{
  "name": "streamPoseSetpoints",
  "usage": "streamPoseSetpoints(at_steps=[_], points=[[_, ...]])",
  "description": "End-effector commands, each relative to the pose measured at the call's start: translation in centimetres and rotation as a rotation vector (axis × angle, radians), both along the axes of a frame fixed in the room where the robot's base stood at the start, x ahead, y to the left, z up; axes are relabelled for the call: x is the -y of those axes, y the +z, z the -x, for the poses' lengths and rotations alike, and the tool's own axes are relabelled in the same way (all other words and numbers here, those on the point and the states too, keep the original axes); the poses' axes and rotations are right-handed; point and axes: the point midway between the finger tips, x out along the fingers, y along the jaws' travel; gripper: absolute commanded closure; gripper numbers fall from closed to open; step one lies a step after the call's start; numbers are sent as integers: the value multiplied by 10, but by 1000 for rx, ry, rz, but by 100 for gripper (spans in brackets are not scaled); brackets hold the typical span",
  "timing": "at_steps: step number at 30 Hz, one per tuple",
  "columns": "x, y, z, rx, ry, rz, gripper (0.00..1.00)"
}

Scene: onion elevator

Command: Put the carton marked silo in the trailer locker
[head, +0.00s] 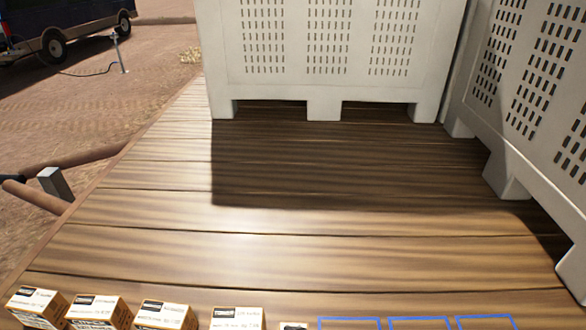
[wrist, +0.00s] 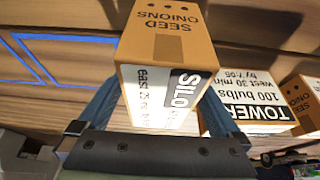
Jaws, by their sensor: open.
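The silo carton (wrist: 165,85) is a tan box marked SEED ONIONS, with a white label reading SILO. It appears upside down in the wrist view. My gripper (wrist: 164,88) has its blue fingers apart, one on each side of this carton. I cannot tell whether the fingers touch it; part of its sides is hidden by them. My gripper is outside the head view. The trailer locker cannot be made out in either view.
A carton marked TOWER (wrist: 251,103) stands close beside the silo carton, with another carton (wrist: 302,98) beyond. Blue outlines (head: 420,323) mark bare planks by the carton row (head: 166,315). White slotted bins (head: 330,85) stand behind; the middle deck (head: 300,245) is clear.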

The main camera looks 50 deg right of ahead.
Motion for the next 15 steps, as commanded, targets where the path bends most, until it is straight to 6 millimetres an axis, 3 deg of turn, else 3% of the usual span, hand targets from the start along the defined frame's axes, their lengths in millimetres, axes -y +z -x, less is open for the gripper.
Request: streamPoseSetpoints(at_steps=[14,15], points=[[0,-4,0,-1,0,-1,0],[0,-4,0,-1,0,-1,4]])
